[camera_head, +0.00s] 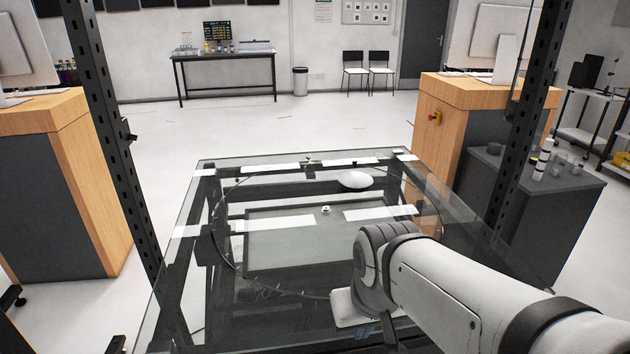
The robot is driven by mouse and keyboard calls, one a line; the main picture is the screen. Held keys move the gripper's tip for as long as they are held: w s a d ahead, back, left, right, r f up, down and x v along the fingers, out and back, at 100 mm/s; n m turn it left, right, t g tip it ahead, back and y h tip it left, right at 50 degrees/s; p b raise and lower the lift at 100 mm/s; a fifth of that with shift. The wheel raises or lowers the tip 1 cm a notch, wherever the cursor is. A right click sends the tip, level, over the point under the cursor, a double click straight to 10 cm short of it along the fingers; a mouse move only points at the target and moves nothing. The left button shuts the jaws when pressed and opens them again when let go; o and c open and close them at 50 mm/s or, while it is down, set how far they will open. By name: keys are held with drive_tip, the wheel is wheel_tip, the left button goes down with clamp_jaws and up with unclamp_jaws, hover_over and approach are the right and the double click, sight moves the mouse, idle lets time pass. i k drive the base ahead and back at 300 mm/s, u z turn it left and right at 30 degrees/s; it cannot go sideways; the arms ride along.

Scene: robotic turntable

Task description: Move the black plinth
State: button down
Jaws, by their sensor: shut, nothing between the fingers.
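I cannot make out a black plinth for certain. A small dark-and-white object (325,209) stands near the middle of the round glass turntable (216,252); it is too small to tell what it is. A smooth white oval object (354,180) lies toward the back right of the turntable. A tiny dark object (310,161) is at the table's far edge. My gripper (364,329) is low at the front right of the glass, mostly hidden by my wrist and its white housing. It is shut and empty, and apart from these objects.
The turntable is on a glass-topped table (178,262) with a dark frame. Dark perforated posts stand at the left (108,130) and right (530,110). A dark grey cabinet (550,215) with small items is at the right. Wooden desks flank the table.

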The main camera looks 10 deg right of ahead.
sight(356, 182)
drive_tip(key=u, duration=1.75)
drive_tip(key=k, duration=0.75)
drive_tip(key=z, duration=1.75)
drive_tip(key=i, duration=1)
drive_tip(key=z, duration=0.05)
